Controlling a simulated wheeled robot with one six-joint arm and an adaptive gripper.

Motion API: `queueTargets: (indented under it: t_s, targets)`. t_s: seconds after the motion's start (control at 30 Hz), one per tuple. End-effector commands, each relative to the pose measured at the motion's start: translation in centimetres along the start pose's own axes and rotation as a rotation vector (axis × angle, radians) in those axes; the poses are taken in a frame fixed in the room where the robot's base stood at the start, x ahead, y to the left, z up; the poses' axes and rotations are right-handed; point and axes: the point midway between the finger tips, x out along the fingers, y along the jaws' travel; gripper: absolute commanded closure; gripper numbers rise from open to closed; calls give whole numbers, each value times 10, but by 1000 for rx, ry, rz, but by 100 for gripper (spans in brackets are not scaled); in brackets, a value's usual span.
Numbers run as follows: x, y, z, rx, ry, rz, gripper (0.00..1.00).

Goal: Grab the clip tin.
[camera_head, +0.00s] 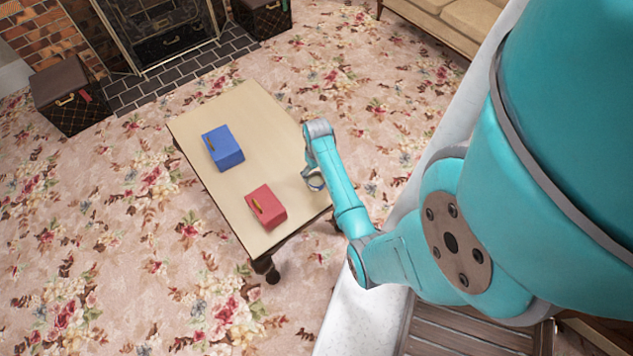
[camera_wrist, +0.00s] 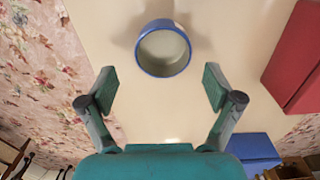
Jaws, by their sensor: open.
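The clip tin appears to be the small round blue-rimmed tin (camera_wrist: 164,54) with a pale inside, standing on the cream table top (camera_wrist: 107,30). In the wrist view it lies at top centre, just beyond and roughly midway between the fingertips. My gripper (camera_wrist: 159,84) is open, one finger on each side, with nothing between the jaws.
A red box (camera_head: 267,207) and a blue box (camera_head: 223,148) stand on the table, left of the tin in the head view. Dark trunks (camera_head: 68,96) flank the brick fireplace. A beige sofa (camera_head: 450,20) is at the back right. Flowered carpet surrounds the table.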

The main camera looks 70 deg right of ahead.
Motion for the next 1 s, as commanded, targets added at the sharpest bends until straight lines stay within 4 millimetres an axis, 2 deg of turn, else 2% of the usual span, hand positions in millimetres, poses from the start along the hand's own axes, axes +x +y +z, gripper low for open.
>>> queueTargets:
  t_s: [0.3,0.43,0.63,0.67,0.8,0.87,1.0]
  targets:
    - [41,-4,2,0,-2,-1,10]
    - [48,-4,2,0,-1,0,10]
    - [49,-4,2,0,0,0,10]
    - [49,-4,2,0,0,0,12]
    - [49,-4,2,0,0,0,47]
    - [49,-4,2,0,0,0,61]
    - [49,-4,2,0,0,0,62]
